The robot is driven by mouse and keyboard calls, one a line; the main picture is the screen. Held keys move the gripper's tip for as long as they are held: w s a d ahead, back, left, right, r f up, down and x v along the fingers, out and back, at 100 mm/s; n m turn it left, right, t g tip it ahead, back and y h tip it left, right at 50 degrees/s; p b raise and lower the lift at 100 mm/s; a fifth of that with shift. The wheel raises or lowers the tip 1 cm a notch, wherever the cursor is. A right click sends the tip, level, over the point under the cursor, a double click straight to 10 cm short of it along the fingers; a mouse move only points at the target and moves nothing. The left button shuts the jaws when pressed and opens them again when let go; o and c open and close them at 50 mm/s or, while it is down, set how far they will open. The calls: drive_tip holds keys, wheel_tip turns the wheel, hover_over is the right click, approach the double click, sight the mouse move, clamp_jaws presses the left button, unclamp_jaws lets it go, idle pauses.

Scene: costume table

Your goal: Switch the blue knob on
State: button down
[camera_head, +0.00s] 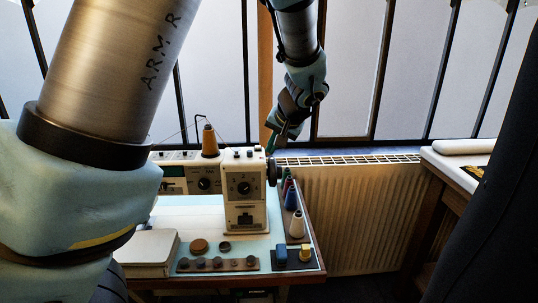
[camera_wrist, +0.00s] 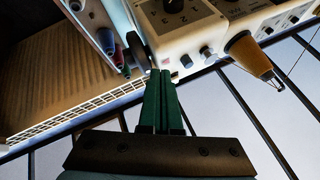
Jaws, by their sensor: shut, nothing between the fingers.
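A small blue knob (camera_head: 281,255) stands on a dark plate at the table's front right corner, beside a yellow knob (camera_head: 306,254). Whether it is on or off is too small to tell. My gripper (camera_head: 270,147) is at the back of the table, by the top right end of the sewing machine (camera_head: 244,215), well above and behind the blue knob. In the wrist view its green fingers (camera_wrist: 160,72) are together and empty, with their tips in front of the machine's pale housing (camera_wrist: 188,40). The blue knob does not show in the wrist view.
Thread spools (camera_head: 291,198) stand in a row along the table's right edge, right of the machine. An orange thread cone (camera_head: 209,141) stands on the machine. A row of dark buttons (camera_head: 217,263) lies at the front. A radiator (camera_head: 350,215) is behind, to the right.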

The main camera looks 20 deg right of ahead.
drive_tip(key=b+v, duration=0.1)
drive_tip(key=v, duration=0.6)
drive_tip(key=shift+s+r+b, duration=0.15)
drive_tip(key=shift+s+b, duration=0.05)
drive_tip(key=shift+b, duration=0.15)
drive_tip(key=shift+d, duration=0.1)
drive_tip(key=w+a+f+n+g, duration=0.15)
drive_tip(key=a+f, duration=0.25)
drive_tip(key=a, duration=0.4)
drive_tip(key=a+f+n+g, duration=0.1)
drive_tip(key=a+f+g, duration=0.15)
drive_tip(key=a, duration=0.55)
drive_tip(key=s+a+f+n+g, duration=0.1)
drive_tip(key=s+a+f+n, duration=0.1)
drive_tip(key=a, duration=0.6)
drive_tip(key=s+a+f+n+h, duration=0.1)
drive_tip(key=s+a+f, duration=0.3)
drive_tip(key=a, duration=0.4)
drive_tip(key=shift+s+a+f+n+g, duration=0.3)
drive_tip(key=shift+s+f+n+g, duration=0.15)
drive_tip(key=shift+s, duration=0.2)
